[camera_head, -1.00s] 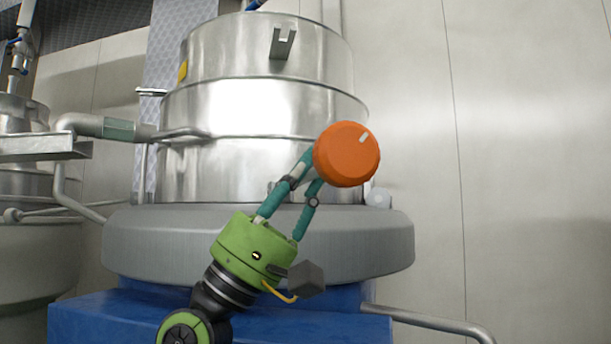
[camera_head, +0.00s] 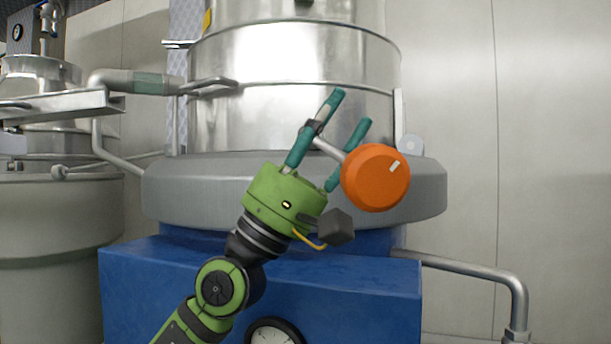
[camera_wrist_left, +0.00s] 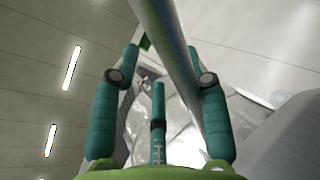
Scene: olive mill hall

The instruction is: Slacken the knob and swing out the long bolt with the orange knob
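The orange knob (camera_head: 376,178) has a white mark and sits in front of the grey rim of the steel vessel. Its long bolt (camera_head: 328,147) is a grey rod that runs from the knob up and left between the fingers of my left gripper (camera_head: 350,108). The teal fingers are spread and lie around the rod, not on the knob. In the left wrist view the bolt (camera_wrist_left: 168,45) passes slantwise between the fingers, near the right one; I cannot tell whether they touch. The bolt's far end is hidden. My right gripper is not in view.
The steel vessel (camera_head: 290,60) and its thick grey rim (camera_head: 200,190) stand behind the arm, on a blue base (camera_head: 370,290). A pipe (camera_head: 470,265) bends down at the right. Another pipe (camera_head: 125,82) and a tank (camera_head: 45,230) are at the left. The right side is open before the wall.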

